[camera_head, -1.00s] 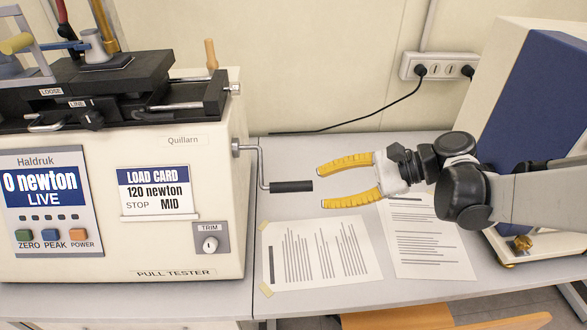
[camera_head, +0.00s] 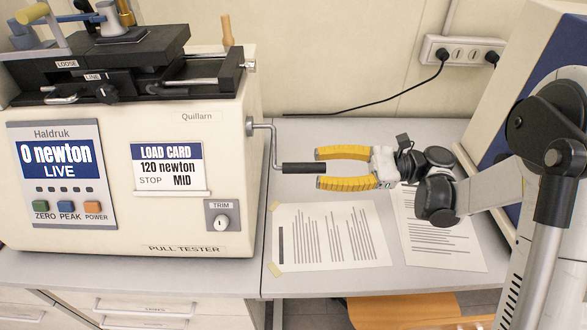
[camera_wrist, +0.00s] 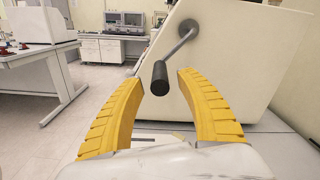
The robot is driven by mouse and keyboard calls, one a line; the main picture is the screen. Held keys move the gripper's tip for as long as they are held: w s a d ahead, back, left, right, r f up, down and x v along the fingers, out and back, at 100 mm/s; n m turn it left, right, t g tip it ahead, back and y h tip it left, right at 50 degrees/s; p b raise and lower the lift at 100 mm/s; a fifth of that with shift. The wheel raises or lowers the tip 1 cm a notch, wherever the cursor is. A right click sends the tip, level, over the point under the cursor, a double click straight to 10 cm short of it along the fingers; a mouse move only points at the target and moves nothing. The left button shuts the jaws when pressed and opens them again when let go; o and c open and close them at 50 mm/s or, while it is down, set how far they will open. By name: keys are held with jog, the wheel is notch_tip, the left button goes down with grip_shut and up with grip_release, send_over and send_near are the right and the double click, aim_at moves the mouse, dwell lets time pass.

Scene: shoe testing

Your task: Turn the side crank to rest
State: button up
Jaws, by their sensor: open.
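The side crank (camera_head: 274,150) sticks out from the right side of the cream pull tester (camera_head: 222,120). Its metal arm hangs down and ends in a black handle (camera_head: 304,168) that points right. My gripper (camera_head: 317,168) has yellow ribbed fingers, open, one on either side of the handle's free end in the head view. In the wrist view the handle (camera_wrist: 159,78) shows between the tips of my open gripper (camera_wrist: 158,80), apart from both fingers. The crank arm (camera_wrist: 178,44) runs up and right from it to its hub on the tester wall.
Printed sheets (camera_head: 330,236) lie on the grey table below my gripper. A blue and cream machine (camera_head: 508,95) stands at the right. A power strip (camera_head: 468,50) with a black cable is on the wall. The tester's display reads 0 newton; its load card (camera_head: 168,166) says stop MID.

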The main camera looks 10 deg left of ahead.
aim_at(285, 168)
jog(key=b+x, duration=0.1)
jog(key=x, duration=0.5)
jog(key=shift+a, duration=0.2)
grip_shut()
